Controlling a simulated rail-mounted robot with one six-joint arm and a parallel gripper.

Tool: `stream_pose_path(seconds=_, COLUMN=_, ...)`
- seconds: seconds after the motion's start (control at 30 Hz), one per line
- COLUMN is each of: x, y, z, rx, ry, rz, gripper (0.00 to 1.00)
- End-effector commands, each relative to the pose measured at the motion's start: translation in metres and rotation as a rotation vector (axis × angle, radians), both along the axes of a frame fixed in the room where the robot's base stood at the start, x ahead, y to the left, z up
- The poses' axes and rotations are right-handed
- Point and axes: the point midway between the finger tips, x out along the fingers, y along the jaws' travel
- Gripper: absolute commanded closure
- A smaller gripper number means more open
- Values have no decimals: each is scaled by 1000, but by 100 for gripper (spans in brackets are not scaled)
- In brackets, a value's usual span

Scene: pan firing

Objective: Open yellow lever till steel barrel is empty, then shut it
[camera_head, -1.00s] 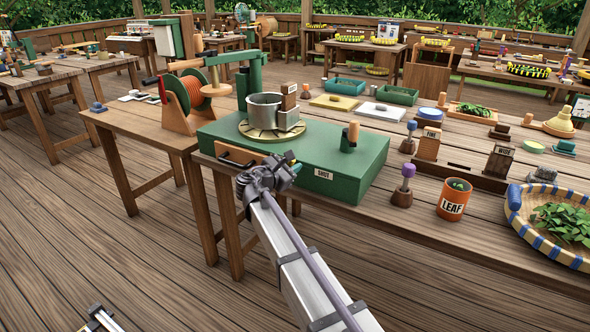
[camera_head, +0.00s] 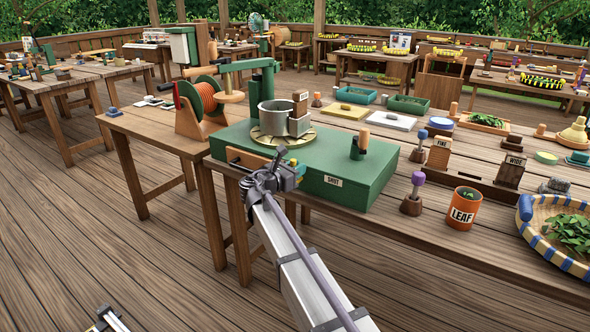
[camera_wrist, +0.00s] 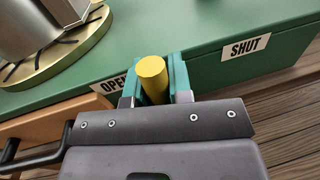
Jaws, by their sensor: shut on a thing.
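The steel barrel (camera_head: 273,116) stands upright on a round slotted pale-yellow disc (camera_head: 262,138) on top of the green box (camera_head: 345,150). Its lower side shows at the upper left in the wrist view (camera_wrist: 30,25). I cannot make out what is inside it. The yellow lever (camera_wrist: 153,78) is a short round knob on the box's front side. My gripper (camera_wrist: 154,84) is shut on it, with a teal finger on each side. The lever sits right beside the OPEN label (camera_wrist: 112,85), well left of the SHUT label (camera_wrist: 245,47). In the head view my gripper (camera_head: 294,171) is at the box's front edge.
A wooden drawer (camera_head: 243,160) with a dark handle lies left of my gripper. A green post with a wooden knob (camera_head: 358,145) stands on the box. An orange LEAF can (camera_head: 463,207) and a leaf basket (camera_head: 528,240) stand on the right.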

Motion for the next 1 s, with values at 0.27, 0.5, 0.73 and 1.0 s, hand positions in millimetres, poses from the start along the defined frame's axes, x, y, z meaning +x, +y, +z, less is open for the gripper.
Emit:
stream_pose_path(seconds=0.27, x=-1, y=0, z=-1, rx=2, ry=1, rz=0, gripper=69)
stream_pose_path(seconds=0.5, x=0, y=0, z=0, rx=2, ry=-1, rz=0, gripper=55)
stream_pose_path(seconds=0.73, x=-6, y=6, z=0, rx=1, ry=-1, rz=1, gripper=55)
stream_pose_path(seconds=1.0, x=-50, y=52, z=1, rx=2, ry=-1, rz=4, gripper=55)
